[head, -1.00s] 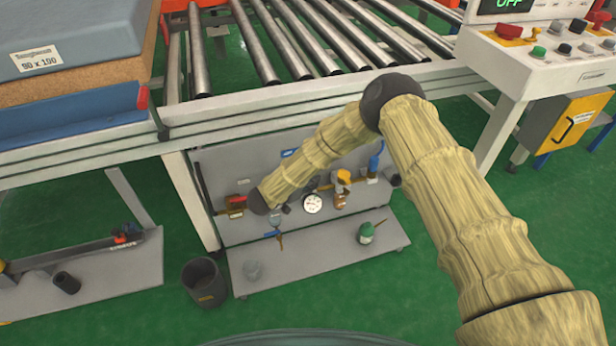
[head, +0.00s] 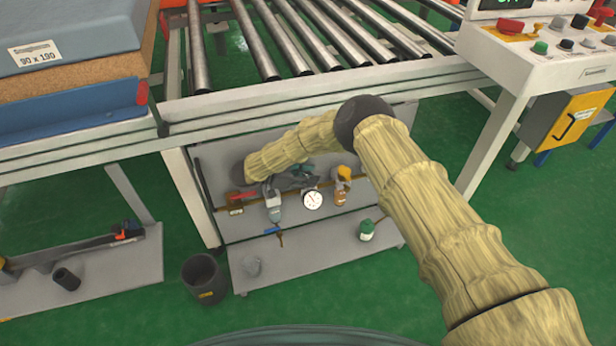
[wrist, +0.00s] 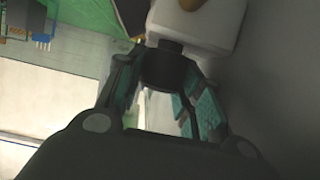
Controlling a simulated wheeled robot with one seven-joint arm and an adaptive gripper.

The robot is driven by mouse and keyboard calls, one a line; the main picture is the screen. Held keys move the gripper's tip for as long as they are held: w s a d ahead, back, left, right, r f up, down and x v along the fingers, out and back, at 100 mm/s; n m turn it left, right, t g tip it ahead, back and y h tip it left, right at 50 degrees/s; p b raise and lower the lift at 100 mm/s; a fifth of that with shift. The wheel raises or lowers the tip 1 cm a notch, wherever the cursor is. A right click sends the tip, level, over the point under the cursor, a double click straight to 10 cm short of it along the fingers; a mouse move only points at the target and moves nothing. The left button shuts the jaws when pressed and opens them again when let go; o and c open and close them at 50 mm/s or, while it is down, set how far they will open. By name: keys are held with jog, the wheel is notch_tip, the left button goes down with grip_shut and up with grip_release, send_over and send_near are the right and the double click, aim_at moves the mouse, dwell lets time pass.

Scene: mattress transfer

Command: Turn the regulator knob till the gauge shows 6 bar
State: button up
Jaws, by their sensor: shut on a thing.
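The round white gauge (head: 312,200) faces me on the grey panel under the conveyor. Its dark needle is too small to read in bar. My gripper (head: 303,176) is just above the gauge in the head view, pointing right along the panel. In the wrist view my gripper (wrist: 165,75) is shut on a black cylindrical knob (wrist: 165,62), with a finger on either side. The knob sits against a white body (wrist: 205,22), of which only part shows. In the head view my gripper hides the knob.
A grey unit with a clear bowl (head: 273,205) is left of the gauge, and a red-handled valve (head: 240,198) is further left. An orange-and-yellow fitting (head: 342,183) is to the right. A green bottle (head: 366,230) stands on the shelf below. The conveyor frame (head: 300,98) is overhead.

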jog(key=shift+w, duration=0.1)
jog(key=o, duration=1)
jog(key=shift+o, duration=0.2)
jog(key=v, duration=1.2)
jog(key=shift+f, duration=0.1)
